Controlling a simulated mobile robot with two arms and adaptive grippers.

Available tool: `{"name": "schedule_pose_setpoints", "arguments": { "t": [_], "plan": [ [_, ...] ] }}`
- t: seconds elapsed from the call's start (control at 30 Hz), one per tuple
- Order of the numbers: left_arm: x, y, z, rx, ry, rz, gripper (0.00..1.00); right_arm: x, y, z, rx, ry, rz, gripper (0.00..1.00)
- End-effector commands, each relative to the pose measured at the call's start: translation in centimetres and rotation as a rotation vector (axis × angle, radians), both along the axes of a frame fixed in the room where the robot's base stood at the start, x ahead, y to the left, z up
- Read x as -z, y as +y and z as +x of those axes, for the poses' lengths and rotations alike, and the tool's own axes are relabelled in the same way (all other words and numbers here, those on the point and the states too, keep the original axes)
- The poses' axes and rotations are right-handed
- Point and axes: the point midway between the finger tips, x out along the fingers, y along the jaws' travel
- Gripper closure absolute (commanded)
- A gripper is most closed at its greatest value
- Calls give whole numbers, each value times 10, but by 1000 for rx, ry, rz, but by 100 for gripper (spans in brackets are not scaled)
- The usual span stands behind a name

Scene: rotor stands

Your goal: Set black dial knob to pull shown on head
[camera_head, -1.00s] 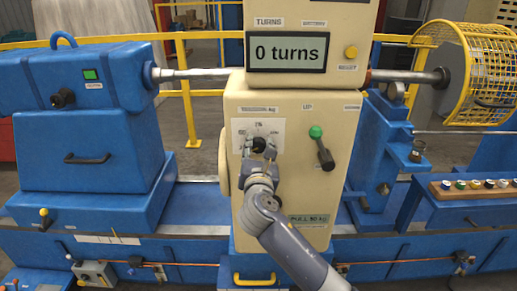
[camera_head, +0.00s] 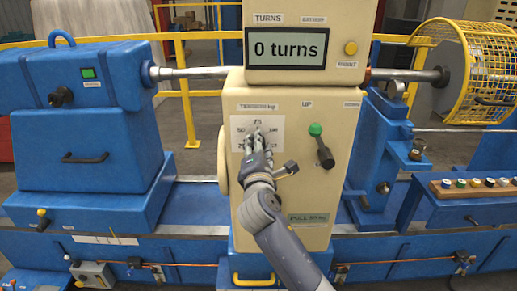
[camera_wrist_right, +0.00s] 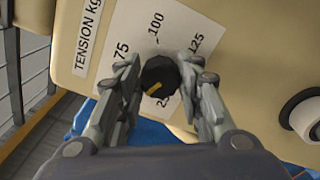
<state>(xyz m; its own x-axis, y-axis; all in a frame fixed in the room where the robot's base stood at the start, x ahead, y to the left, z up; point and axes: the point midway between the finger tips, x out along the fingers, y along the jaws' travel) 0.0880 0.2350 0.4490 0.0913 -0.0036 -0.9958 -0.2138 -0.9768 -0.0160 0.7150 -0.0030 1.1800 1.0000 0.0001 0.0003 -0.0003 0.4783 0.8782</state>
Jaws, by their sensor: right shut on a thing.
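The beige head (camera_head: 310,150) stands in the middle of the head view. Its dial card (camera_head: 275,124) has tension marks from 25 to 125. In the right wrist view the black dial knob (camera_wrist_right: 158,76) sits on the card between my fingers; its yellow mark lies toward the lower left of the knob. My right gripper (camera_head: 257,140), also in the right wrist view (camera_wrist_right: 160,82), is shut on the knob. Its fingers hide part of the scale, including the 50 mark in the wrist view. The pull plate (camera_head: 309,219) seems to read PULL 50 kg, slightly blurred. My left gripper is not in view.
A yellow cage (camera_head: 480,75) and a wooden rack of several coloured caps (camera_head: 475,188) are at the right.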

Motion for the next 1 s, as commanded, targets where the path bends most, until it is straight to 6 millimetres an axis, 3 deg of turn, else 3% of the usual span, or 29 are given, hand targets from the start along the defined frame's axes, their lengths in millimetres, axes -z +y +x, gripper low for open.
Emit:
{"name": "schedule_pose_setpoints", "arguments": {
  "t": [0.3, 0.8, 0.83, 0.9, 1.0],
  "plan": [
    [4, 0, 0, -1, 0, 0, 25, 1, 0, 0, 0, 1, 108, 90],
    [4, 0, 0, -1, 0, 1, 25, 1, 0, 0, 0, 1, 126, 90],
    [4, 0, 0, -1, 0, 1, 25, 1, 0, 0, 0, 1, 126, 64],
    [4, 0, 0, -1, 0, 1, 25, 1, 0, 0, 0, 1, 125, 48],
    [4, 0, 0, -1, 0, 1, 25, 1, 0, 0, 0, 1, 125, 46]
  ]
}}
